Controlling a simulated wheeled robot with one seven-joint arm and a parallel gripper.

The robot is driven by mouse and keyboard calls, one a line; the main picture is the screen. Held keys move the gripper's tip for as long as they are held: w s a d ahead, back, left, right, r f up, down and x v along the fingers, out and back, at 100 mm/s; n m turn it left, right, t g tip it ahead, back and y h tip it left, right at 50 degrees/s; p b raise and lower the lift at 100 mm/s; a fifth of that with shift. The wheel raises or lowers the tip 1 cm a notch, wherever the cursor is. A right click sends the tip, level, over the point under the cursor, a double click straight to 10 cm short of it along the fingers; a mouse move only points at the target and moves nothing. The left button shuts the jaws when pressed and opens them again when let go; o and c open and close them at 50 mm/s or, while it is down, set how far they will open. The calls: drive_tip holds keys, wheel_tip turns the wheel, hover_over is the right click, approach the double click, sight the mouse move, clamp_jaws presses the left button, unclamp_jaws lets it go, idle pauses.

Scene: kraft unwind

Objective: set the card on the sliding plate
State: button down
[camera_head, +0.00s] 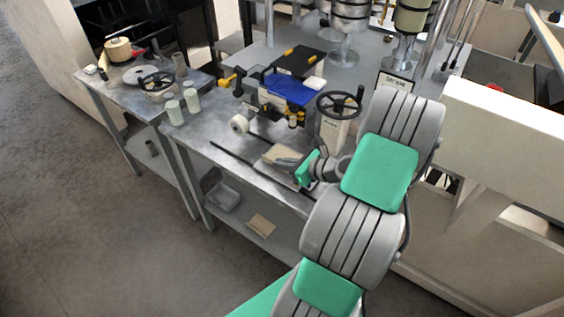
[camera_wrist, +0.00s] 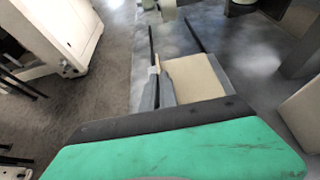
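The card (camera_head: 275,152) is a flat beige sheet at the front of the steel table, beside the dark rails. Two thin dark rails (camera_wrist: 152,48) run away from me past the card. I cannot clearly make out the sliding plate or whether the card touches it.
A black handwheel (camera_head: 340,102) on a pale post stands just behind the card. A white roll (camera_head: 239,124) and a blue-topped device (camera_head: 290,90) stand farther left and back. Another beige sheet (camera_head: 261,224) lies on the lower shelf. Pale cylinders (camera_head: 174,111) stand at the left.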

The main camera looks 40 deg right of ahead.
drive_tip(key=c, duration=1.6)
unclamp_jaws()
drive_tip(key=shift+c, duration=0.2)
drive_tip(key=r+b+v, duration=0.1)
drive_tip(key=v, duration=1.1)
drive_tip(key=w+a+n+g, duration=0.4)
drive_tip(key=a+n+g, duration=0.3)
drive_tip(key=a+n, duration=0.9)
drive_tip(key=s+a+r+n+h, duration=0.2)
drive_tip(key=a+r+n, duration=0.2)
drive_tip(key=n, duration=0.4)
drive_tip(key=s+a+r+n+g+h, duration=0.1)
drive_tip(key=s+a+r+n+h, duration=0.1)
drive_tip(key=a+n, duration=0.4)
drive_tip(key=shift+s+r+n, duration=0.75)
drive_tip(key=shift+r+n, duration=0.2)
drive_tip(key=shift+n, duration=0.25)
drive_tip(key=shift+a, duration=0.1)
